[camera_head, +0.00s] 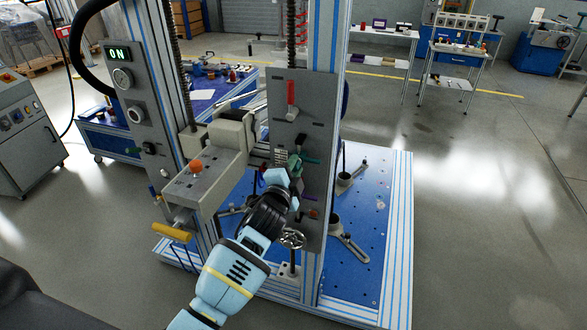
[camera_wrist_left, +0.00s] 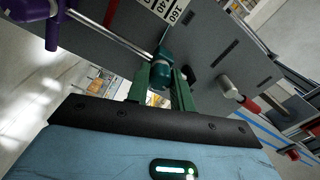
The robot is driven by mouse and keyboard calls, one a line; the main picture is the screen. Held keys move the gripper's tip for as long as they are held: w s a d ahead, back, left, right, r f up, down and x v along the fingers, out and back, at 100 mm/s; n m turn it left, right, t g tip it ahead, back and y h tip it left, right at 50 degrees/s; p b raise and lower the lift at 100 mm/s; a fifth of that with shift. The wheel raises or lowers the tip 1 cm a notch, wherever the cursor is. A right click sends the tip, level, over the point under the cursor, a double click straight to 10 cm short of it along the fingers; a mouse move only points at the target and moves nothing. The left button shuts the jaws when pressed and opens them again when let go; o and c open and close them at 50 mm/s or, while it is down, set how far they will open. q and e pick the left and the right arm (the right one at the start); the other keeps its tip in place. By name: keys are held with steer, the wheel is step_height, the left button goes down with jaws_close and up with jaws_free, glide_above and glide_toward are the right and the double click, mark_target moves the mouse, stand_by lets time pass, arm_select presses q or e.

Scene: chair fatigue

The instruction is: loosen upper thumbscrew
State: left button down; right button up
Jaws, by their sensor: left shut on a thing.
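The upper thumbscrew, a teal knob (camera_head: 296,161), sits at the front of the grey upright plate (camera_head: 316,110). In the left wrist view the teal knob (camera_wrist_left: 163,57) is at the end of a thin metal rod. My left gripper (camera_head: 294,170) reaches up to it from below. In the left wrist view the green fingers of my left gripper (camera_wrist_left: 161,78) are shut on the knob, partly hiding it. A purple knob (camera_wrist_left: 51,22) shows at upper left there. My right gripper is not in view.
A grey box with a yellow handle (camera_head: 171,232) juts out left of my arm. A handwheel (camera_head: 292,238) is below the gripper. A red lever (camera_head: 291,98) is above on the plate. The blue base plate (camera_head: 368,215) is to the right, with open floor beyond.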

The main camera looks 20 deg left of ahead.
arm_select(q)
steer(key=shift+r+n, duration=0.1)
steer(key=shift+n, duration=1.2)
steer(key=c, duration=1.2)
jaws_free()
steer(key=s, duration=0.8)
steer(key=shift+w+a, duration=0.1)
steer(key=shift+a, duration=0.05)
